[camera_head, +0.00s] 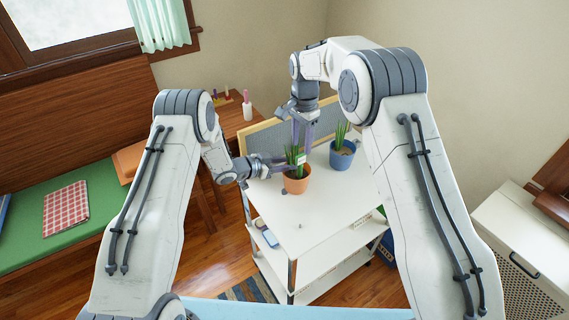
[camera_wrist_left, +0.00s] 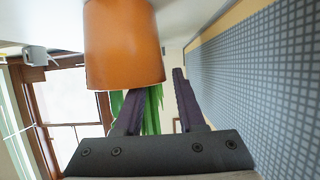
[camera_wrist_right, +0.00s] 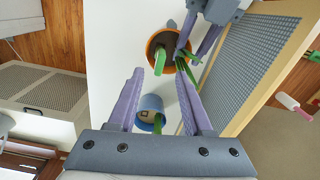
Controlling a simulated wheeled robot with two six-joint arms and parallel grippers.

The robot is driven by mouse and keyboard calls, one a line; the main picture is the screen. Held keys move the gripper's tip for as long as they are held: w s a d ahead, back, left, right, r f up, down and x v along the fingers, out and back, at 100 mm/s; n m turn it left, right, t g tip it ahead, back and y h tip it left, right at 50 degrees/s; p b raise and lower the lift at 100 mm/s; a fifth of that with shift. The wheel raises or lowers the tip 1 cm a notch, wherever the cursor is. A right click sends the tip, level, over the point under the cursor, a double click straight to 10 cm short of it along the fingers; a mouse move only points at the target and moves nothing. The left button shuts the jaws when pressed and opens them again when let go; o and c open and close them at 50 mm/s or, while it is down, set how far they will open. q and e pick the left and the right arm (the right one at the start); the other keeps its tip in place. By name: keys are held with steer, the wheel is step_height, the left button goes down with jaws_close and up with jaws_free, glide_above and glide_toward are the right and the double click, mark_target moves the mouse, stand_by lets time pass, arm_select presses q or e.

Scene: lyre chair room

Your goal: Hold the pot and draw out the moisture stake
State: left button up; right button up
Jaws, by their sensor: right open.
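The terracotta pot (camera_head: 296,185) with long green leaves stands upright on the white cart top. It shows large in the left wrist view (camera_wrist_left: 125,45). My left gripper (camera_head: 278,165) is open at the pot's rim; one finger overlaps the rim and leaves, and a gap shows to the other finger. My right gripper (camera_head: 302,148) points down above the pot, open and empty. In the right wrist view a thick, light green upright piece (camera_wrist_right: 160,61) stands in the pot; it may be the moisture stake. A small white piece (camera_head: 301,159) shows below the right fingers. The stake's lower part is hidden.
A blue pot (camera_head: 342,158) with a plant stands on the cart to the right. A grey mesh panel (camera_head: 262,143) edges the cart's back. The front of the cart top (camera_head: 315,215) is mostly clear. A white bottle (camera_head: 247,107) stands on the wooden desk behind.

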arm_select(q)
jaws_close()
